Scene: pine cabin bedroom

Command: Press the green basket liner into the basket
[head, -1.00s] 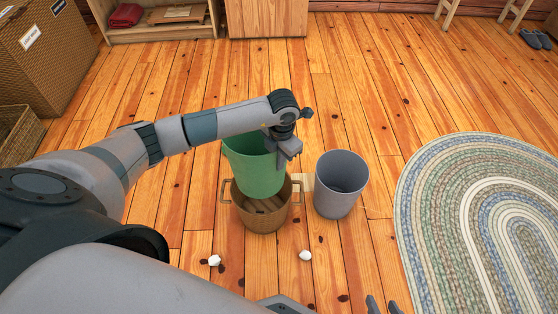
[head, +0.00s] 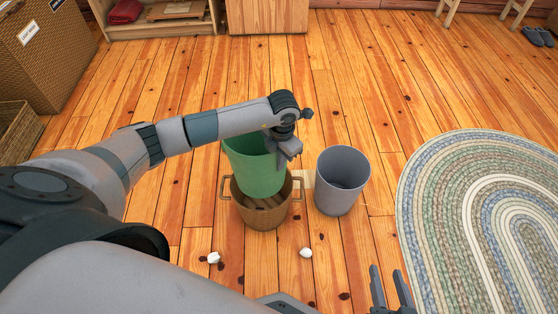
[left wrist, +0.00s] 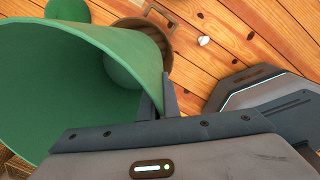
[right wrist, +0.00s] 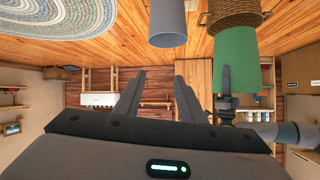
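The green liner (head: 257,170) is a tapered bucket shape, slightly tilted, held over the brown basket (head: 262,215) with its lower end at the basket's opening. How far it reaches inside is unclear. The basket stands on the floor with a handle on each side. My left gripper (head: 290,152) is shut on the liner's right rim; in the left wrist view its fingers (left wrist: 158,100) straddle the green wall (left wrist: 95,45). My right gripper (head: 390,288) is open and empty at the bottom of the head view. The right wrist view shows its fingers (right wrist: 158,90) apart.
A grey bin (head: 342,180) stands just right of the basket. Two small white crumpled pieces (head: 214,258) (head: 306,252) lie on the floor in front. A braided oval rug (head: 440,200) is at the right. A large woven box (head: 52,55) and shelves stand farther back.

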